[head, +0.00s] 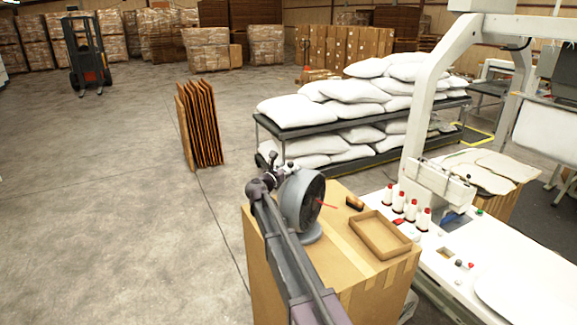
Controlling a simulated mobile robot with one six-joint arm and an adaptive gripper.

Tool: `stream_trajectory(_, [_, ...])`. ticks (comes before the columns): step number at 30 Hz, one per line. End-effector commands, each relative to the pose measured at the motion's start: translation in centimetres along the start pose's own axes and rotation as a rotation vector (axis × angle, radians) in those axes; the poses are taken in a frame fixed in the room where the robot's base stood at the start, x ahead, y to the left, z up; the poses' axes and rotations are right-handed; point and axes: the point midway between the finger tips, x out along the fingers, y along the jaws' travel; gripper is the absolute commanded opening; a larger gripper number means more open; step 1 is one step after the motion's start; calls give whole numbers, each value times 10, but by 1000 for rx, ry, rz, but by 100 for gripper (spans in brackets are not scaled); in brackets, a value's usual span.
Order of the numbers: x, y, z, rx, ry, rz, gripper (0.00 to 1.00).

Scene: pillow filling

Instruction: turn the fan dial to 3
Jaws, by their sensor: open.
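The grey round fan (303,200) stands on the cardboard box (345,235), its dark grille turned to the right. A thin red streak shows in front of the grille. The fan's dial cannot be made out; the back of the fan is partly behind my arm. My arm reaches up along the fan's left side. My gripper (282,166) is at the fan's upper left, close to the rear of its housing. It is open and looks empty. Whether it touches the fan cannot be told at this size.
A shallow cardboard tray (381,255) and a small brown item (354,203) lie on the box right of the fan. A white sewing table (480,270) with several thread cones stands right. A rack of white pillows (350,125) is behind. The floor (110,220) to the left is clear.

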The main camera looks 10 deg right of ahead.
Motion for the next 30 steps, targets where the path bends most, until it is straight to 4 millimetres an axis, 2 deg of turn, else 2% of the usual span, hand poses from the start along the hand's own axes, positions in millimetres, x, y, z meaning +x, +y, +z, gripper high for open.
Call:
stream_trajectory(3, [15,1,0,0,0,-2,73])
stream_trajectory(7, [24,0,0,0,0,-1,73])
stream_trajectory(20, [28,0,0,0,0,0,73])
stream_trajectory(27, [28,-1,0,0,0,-1,1])
stream_trajectory(30, [28,-1,0,0,0,-2,0])
